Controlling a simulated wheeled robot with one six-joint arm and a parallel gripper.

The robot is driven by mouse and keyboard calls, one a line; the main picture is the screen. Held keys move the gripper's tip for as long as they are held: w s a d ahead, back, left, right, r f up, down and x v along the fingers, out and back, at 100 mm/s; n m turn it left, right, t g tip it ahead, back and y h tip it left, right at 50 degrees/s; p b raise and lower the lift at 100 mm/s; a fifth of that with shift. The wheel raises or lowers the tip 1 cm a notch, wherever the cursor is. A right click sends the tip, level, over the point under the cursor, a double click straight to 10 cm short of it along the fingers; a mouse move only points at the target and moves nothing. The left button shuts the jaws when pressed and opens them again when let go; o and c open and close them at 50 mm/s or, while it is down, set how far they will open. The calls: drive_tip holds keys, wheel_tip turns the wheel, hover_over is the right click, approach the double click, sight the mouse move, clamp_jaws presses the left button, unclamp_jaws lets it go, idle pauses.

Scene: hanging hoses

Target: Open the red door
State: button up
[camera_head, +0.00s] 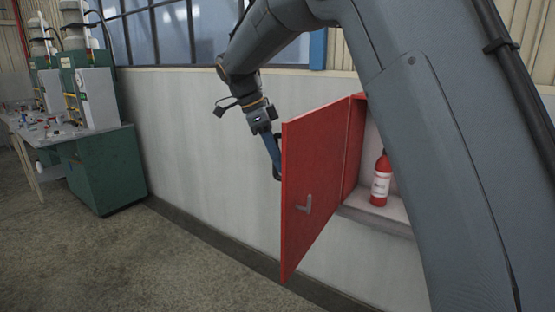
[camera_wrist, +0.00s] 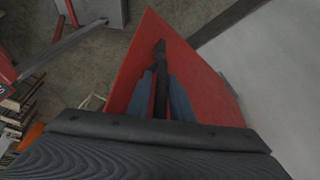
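The red door (camera_head: 316,185) stands swung wide open from its wall cabinet, hinged at the cabinet's left side. Its inner face shows a small grey latch (camera_head: 304,205). My gripper (camera_head: 277,165) is on the door's outer side, partly hidden behind its left edge. In the wrist view, the door (camera_wrist: 200,85) fills the middle, with a dark bar handle (camera_wrist: 160,70) on it. My gripper's two blue-grey fingers (camera_wrist: 163,90) lie along both sides of this handle and appear shut on it.
A red fire extinguisher (camera_head: 381,180) stands on the cabinet's floor (camera_head: 372,213). A green workbench (camera_head: 110,170) with machines is at the left. The floor (camera_head: 150,255) between bench and door is clear. A pale wall (camera_head: 205,140) runs behind my arm.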

drive_tip(key=b+v, duration=0.2)
drive_tip(key=v, duration=0.5)
drive_tip(key=shift+a+r, duration=0.2)
drive_tip(key=shift+r, duration=0.15)
drive_tip(key=shift+f, duration=0.1)
